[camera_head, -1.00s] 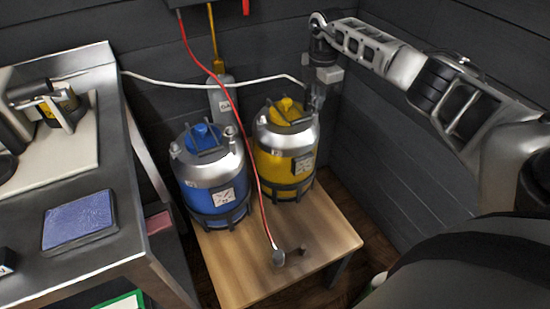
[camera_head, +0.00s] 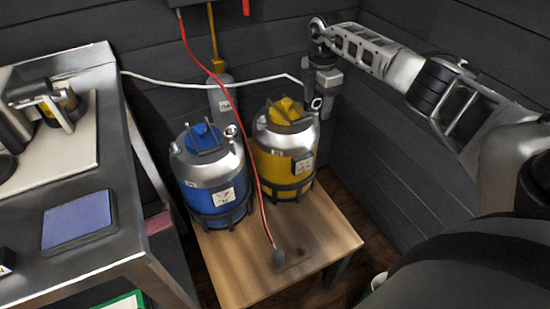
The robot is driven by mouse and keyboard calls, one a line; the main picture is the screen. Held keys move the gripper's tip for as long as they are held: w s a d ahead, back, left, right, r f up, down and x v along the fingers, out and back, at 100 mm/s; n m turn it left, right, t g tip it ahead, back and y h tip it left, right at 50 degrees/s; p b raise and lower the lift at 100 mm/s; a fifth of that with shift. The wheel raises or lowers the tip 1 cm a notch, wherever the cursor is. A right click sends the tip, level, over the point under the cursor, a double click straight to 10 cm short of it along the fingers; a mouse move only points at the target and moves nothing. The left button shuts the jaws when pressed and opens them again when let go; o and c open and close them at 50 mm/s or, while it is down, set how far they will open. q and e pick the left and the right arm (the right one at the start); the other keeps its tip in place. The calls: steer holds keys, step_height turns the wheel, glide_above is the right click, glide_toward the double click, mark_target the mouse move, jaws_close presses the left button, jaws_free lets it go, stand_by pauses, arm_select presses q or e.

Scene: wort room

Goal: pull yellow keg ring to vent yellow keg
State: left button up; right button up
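The yellow keg (camera_head: 270,163) stands upright on the low wooden table, beside the blue keg. It has a silver top and a yellow lid (camera_head: 285,112). My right gripper (camera_head: 323,106) hangs down just right of the yellow keg's top. A small pale ring (camera_head: 316,103) shows at its fingertips, by the keg's upper right rim. The fingers are small and dark here, and I cannot tell whether they are closed on the ring. My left gripper is not in view.
The blue keg (camera_head: 212,180) stands left of the yellow one. A red hose (camera_head: 247,150) runs down past both to a grey fitting (camera_head: 279,256) on the wooden table (camera_head: 325,236). A metal bench (camera_head: 125,215) fills the left. Dark walls stand close behind and right.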

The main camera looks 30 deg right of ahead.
steer(key=shift+o, duration=0.3)
steer(key=shift+r, duration=0.1)
step_height(320, 180, up, 6)
steer(key=p, duration=0.5)
steer(key=shift+p, duration=0.4)
